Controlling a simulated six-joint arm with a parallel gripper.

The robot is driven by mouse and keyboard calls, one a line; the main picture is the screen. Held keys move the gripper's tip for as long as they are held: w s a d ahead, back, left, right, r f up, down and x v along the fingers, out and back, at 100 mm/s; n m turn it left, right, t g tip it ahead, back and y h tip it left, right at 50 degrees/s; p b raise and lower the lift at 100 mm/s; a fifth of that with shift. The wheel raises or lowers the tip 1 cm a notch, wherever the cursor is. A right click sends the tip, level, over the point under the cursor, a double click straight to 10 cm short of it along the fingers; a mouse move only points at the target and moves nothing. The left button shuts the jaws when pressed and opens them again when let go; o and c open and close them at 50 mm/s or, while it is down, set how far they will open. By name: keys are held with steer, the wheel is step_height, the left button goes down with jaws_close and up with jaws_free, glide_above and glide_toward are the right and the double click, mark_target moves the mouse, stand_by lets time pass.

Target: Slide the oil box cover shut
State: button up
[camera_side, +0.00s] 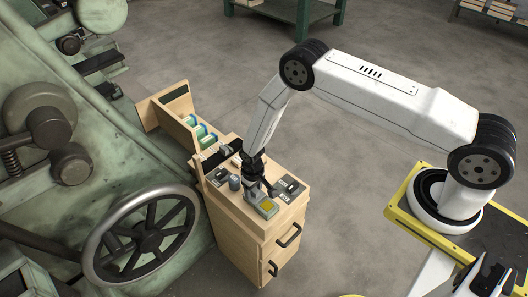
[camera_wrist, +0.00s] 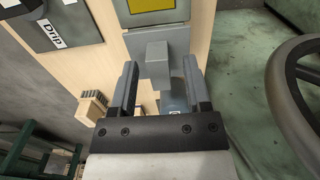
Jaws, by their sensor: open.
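The oil box shows as a grey fitting with a yellow panel (camera_side: 267,206) on the wooden cabinet top in the side view. In the wrist view the yellow panel (camera_wrist: 150,5) is at the top edge, with a grey plate around it. A raised grey block (camera_wrist: 157,62), which looks like the cover's grip, stands below it. My gripper (camera_wrist: 159,68) is open, with one finger on each side of the block and small gaps visible. In the side view my gripper (camera_side: 255,182) points down beside the oil box. How far the cover stands open is unclear.
A grey box labelled Drip (camera_wrist: 54,36) lies left in the wrist view. Other grey fittings (camera_side: 289,187) sit close by on the cabinet (camera_side: 232,237). A large handwheel (camera_side: 188,208) and green machine stand at left.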

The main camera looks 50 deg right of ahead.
jaws_close()
stand_by(1.3)
